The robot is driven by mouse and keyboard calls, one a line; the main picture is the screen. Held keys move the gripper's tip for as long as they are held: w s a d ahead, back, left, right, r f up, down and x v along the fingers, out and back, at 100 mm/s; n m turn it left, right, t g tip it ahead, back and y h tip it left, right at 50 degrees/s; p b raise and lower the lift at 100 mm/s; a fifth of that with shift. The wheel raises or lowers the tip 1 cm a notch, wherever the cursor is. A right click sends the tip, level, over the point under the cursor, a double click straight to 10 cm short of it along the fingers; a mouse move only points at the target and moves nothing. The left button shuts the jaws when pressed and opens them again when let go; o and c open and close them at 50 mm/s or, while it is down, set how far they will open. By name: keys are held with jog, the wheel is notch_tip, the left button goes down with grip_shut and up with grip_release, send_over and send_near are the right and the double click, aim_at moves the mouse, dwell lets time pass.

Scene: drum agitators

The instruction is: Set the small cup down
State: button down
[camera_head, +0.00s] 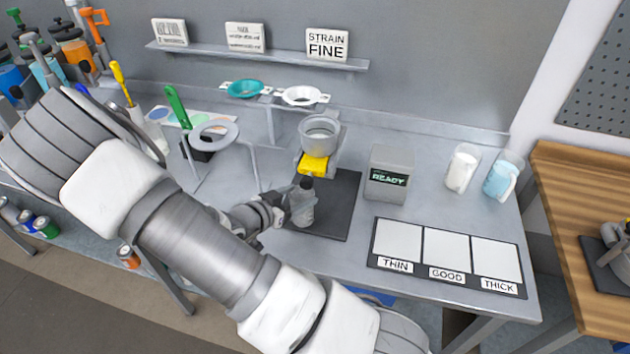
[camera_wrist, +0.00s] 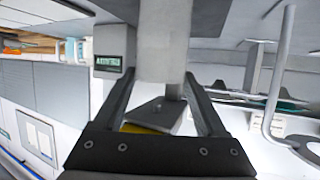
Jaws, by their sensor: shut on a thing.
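My gripper (camera_head: 288,207) reaches in from the left, low over the dark mat (camera_head: 340,215). It is shut on a small grey cup (camera_head: 304,212) with a dark upper part. Whether the cup's base touches the mat is not clear. In the wrist view the fingers (camera_wrist: 160,88) close in on a plain grey body (camera_wrist: 165,35), seen very near. My arm covers the area left of and below the gripper.
A grey bowl-shaped cup (camera_head: 320,135) sits on a stand with a yellow block (camera_head: 314,164) behind the gripper. A READY box (camera_head: 391,175) stands right of the mat. A THIN/GOOD/THICK panel (camera_head: 447,252) lies in front. A ring stand (camera_head: 214,133) is left.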

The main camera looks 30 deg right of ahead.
jog(key=w+d, duration=0.2)
jog(key=d, duration=0.4)
jog(key=shift+d+p, duration=0.2)
jog(key=shift+p, duration=0.25)
jog(key=shift+w+f, duration=0.1)
jog(key=shift+f, duration=0.1)
jog(key=shift+f, duration=0.15)
grip_release()
